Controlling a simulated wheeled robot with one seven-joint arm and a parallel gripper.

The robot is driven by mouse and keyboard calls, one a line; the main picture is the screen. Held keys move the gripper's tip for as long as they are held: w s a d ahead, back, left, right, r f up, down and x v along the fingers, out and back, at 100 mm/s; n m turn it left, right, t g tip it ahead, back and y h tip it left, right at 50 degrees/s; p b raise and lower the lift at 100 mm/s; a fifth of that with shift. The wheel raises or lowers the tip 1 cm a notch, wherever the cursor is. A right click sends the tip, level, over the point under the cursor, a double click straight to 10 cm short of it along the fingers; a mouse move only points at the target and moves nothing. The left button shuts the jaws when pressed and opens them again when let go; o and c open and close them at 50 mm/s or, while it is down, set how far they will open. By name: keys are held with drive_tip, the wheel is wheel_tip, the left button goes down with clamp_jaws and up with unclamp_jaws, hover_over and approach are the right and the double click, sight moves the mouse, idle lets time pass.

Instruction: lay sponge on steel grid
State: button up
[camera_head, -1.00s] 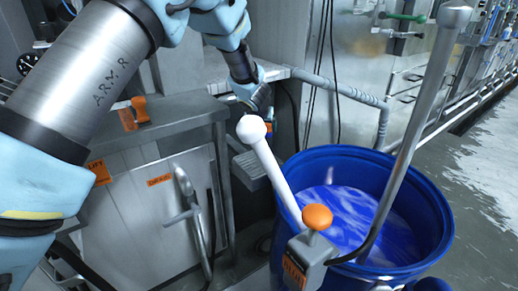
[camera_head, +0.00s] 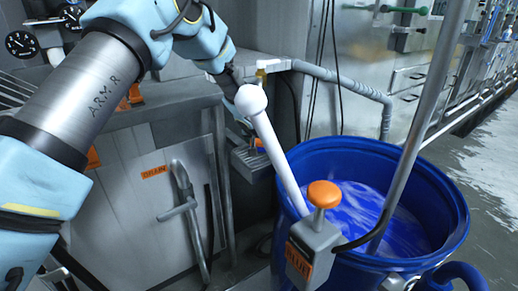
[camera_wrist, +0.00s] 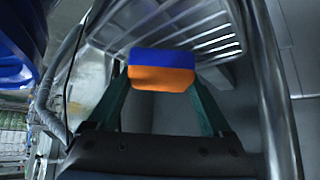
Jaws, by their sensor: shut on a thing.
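A blue and orange sponge (camera_wrist: 162,76) is between the fingers of my gripper (camera_wrist: 162,85) in the wrist view. My gripper is shut on it. The steel grid (camera_wrist: 195,30), a rack of pale metal bars, lies just beyond the sponge in that view. I cannot tell whether sponge and grid touch. My gripper is mostly hidden there behind a white rod.
A blue barrel (camera_head: 335,165) of blue liquid stands to the right of the grid. A white round-ended rod (camera_head: 277,150) and a lever box with an orange knob (camera_head: 323,193) rise in front. The steel cabinet (camera_head: 140,190) with a drain handle stands left.

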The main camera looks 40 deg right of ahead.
drive_tip(key=shift+w+f, duration=0.2)
drive_tip(key=shift+f, duration=0.2)
drive_tip(key=shift+f, duration=0.2)
drive_tip(key=o, duration=1.2)
drive_tip(key=shift+r, duration=0.1)
drive_tip(key=shift+o, duration=0.2)
drive_tip(key=shift+r, duration=0.1)
